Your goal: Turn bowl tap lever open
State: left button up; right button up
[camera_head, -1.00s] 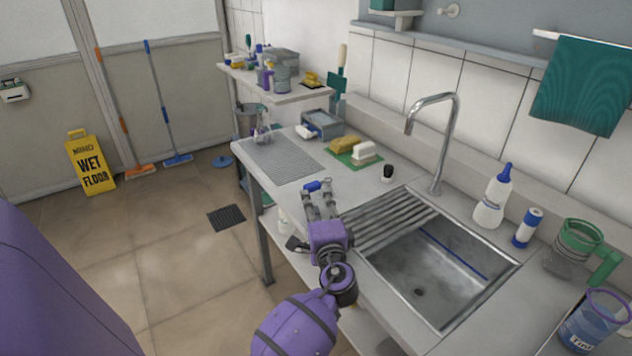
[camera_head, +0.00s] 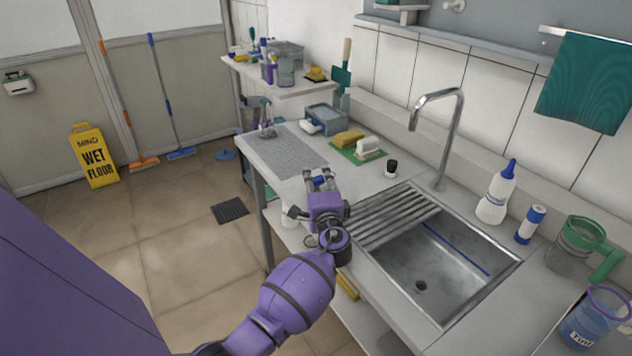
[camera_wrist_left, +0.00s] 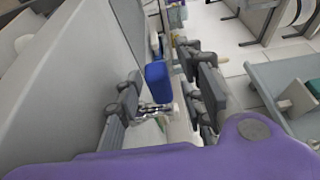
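A small blue lever-like part (camera_head: 319,181), which I take for the bowl tap lever, is at the counter's left front edge. In the left wrist view it is a blue block (camera_wrist_left: 157,80) with a shiny metal part below it. My left gripper (camera_head: 321,178) is around it, with one finger on each side. The fingers are apart, and I see no clear grip on the blue part. The bowl tap's body is mostly hidden by my gripper. My right gripper is not in view.
The sink (camera_head: 428,281) with its ribbed drainer (camera_head: 392,213) and tall faucet (camera_head: 450,140) lies right of my gripper. A grey mat (camera_head: 283,150) lies on the counter.

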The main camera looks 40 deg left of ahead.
pick_arm(q)
grip_shut()
